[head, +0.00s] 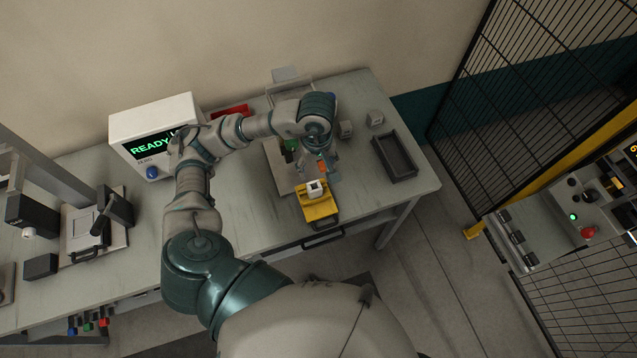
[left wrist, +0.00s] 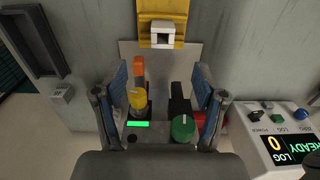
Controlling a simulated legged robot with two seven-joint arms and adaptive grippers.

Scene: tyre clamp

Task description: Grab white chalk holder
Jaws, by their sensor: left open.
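The white chalk holder (head: 316,188), a small block with a square opening, sits on a yellow base (head: 319,211) near the front edge of the bench. In the left wrist view the white chalk holder (left wrist: 162,28) shows at the top centre, on the yellow base (left wrist: 176,9). My left gripper (head: 325,168) hangs just behind the holder in the head view. In the left wrist view my left gripper (left wrist: 160,88) has its blue-padded fingers spread, apart from the holder, with nothing held between them. My right gripper is in neither view.
A device with an orange and yellow part (left wrist: 138,92) and a green knob (left wrist: 183,128) lies below the fingers. A dark tray (head: 393,157) and small grey blocks (head: 375,119) stand to the right. A white READY display box (head: 153,135) stands at left.

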